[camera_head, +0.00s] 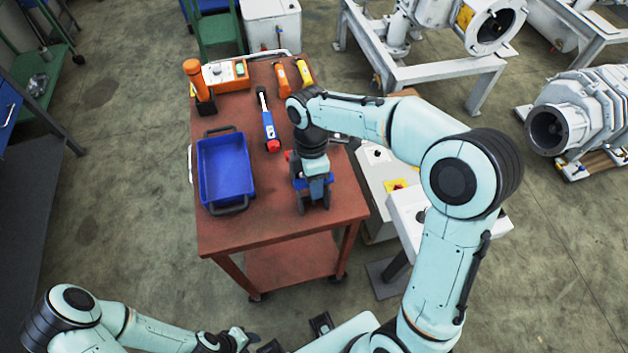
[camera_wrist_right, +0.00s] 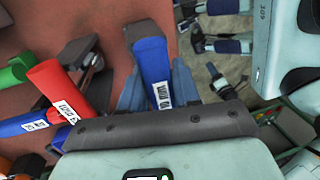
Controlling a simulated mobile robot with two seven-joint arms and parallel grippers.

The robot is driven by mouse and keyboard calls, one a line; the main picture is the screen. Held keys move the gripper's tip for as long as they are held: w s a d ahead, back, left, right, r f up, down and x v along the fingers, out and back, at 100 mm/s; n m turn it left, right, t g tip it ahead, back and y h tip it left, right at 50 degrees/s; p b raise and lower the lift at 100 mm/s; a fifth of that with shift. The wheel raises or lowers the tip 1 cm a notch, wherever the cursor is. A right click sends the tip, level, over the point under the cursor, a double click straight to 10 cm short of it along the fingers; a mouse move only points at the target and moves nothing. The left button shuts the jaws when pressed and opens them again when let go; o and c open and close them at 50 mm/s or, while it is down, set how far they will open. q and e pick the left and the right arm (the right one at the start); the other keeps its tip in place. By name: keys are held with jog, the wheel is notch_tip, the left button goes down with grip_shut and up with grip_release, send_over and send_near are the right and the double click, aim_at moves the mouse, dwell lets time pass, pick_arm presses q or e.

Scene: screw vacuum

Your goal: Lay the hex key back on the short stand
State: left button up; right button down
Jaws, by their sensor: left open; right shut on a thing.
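My right gripper (camera_head: 314,190) is low over the front right part of the red-brown cart top. In the right wrist view its fingers (camera_wrist_right: 155,88) are shut on a blue handle with a white label (camera_wrist_right: 150,65), which I take for the hex key. The hex key's metal shaft is not clearly seen. A dark grey piece (camera_wrist_right: 75,52) beside it may be the short stand; the arm hides most of this area in the head view, and I cannot tell if key and stand touch. My left gripper (camera_head: 240,341) is open and empty, low in front of the cart.
White machines stand to the right. The cart's front left is clear.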

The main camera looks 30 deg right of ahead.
pick_arm(q)
jog(key=shift+w+r, duration=0.1)
jog(key=shift+r, duration=0.05)
pick_arm(e)
jog(key=shift+f, duration=0.1)
dwell(0.4)
pick_arm(q)
jog(key=shift+s+f, duration=0.2)
jog(key=shift+f, duration=0.15)
pick_arm(e)
jog(key=shift+f, duration=0.45)
jog(key=shift+f, duration=0.25)
grip_release()
dwell(0.4)
pick_arm(q)
jog(key=shift+w+r, duration=0.1)
jog(key=shift+r, duration=0.1)
pick_arm(e)
jog(key=shift+r, duration=0.25)
pick_arm(q)
jog(key=shift+w+r+p, duration=0.45)
jog(key=shift+r, duration=0.2)
pick_arm(e)
jog(key=shift+r, duration=0.8)
